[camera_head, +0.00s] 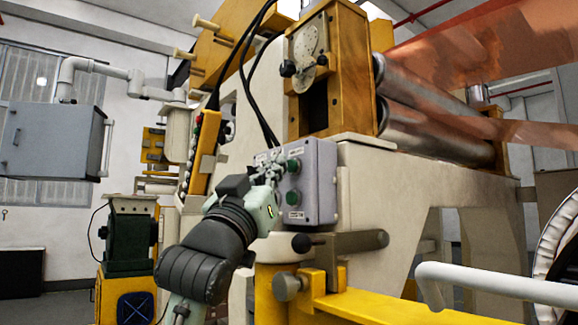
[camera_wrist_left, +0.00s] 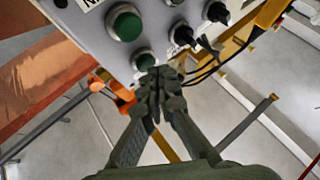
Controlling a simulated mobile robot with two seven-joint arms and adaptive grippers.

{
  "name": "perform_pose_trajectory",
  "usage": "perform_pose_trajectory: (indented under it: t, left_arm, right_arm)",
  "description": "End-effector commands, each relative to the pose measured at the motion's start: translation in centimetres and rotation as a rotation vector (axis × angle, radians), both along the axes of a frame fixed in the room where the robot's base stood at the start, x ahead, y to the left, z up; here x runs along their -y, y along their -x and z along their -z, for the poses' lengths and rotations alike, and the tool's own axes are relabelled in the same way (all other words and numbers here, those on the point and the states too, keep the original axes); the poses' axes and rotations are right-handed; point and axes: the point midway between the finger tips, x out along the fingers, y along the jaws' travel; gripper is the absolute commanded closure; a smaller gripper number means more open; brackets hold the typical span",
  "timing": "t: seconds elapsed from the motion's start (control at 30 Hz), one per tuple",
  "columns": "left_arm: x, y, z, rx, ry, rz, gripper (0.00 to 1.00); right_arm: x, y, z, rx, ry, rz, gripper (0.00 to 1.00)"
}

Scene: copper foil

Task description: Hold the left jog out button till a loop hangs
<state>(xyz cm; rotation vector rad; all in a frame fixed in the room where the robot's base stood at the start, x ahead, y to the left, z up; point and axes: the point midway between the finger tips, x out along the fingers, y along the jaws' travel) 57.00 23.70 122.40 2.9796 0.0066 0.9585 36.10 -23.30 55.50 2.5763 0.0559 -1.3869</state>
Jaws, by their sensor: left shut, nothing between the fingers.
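A grey control box (camera_head: 318,180) with green buttons is on the side of the machine frame. My left gripper (camera_head: 268,168) is shut and empty at the box's left face. In the left wrist view its closed fingertips (camera_wrist_left: 160,76) are at the lower small green button (camera_wrist_left: 144,60); whether they press it I cannot tell. A larger green button (camera_wrist_left: 125,23) and black knobs (camera_wrist_left: 182,36) are nearby. The labels are too small to read. Copper foil (camera_head: 470,50) stretches right from the steel rollers (camera_head: 430,105); I see no hanging loop. My right gripper is not in view.
A yellow beam (camera_head: 400,307) with a lever crosses below the box. A white rail (camera_head: 500,285) is at lower right. Black cables (camera_head: 258,75) run down above the box. A grey cabinet (camera_head: 48,138) hangs at the left.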

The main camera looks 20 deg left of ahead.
Motion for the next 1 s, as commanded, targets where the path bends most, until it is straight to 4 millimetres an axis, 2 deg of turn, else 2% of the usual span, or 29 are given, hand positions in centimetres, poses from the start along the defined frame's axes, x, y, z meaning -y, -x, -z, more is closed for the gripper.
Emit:
perform_pose_trajectory:
  t: [1.0]
  left_arm:
    - [0.5, -0.89, 0.05, -0.002, 0.0, 0.0, 1.0]
  right_arm:
    - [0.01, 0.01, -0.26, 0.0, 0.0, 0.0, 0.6]
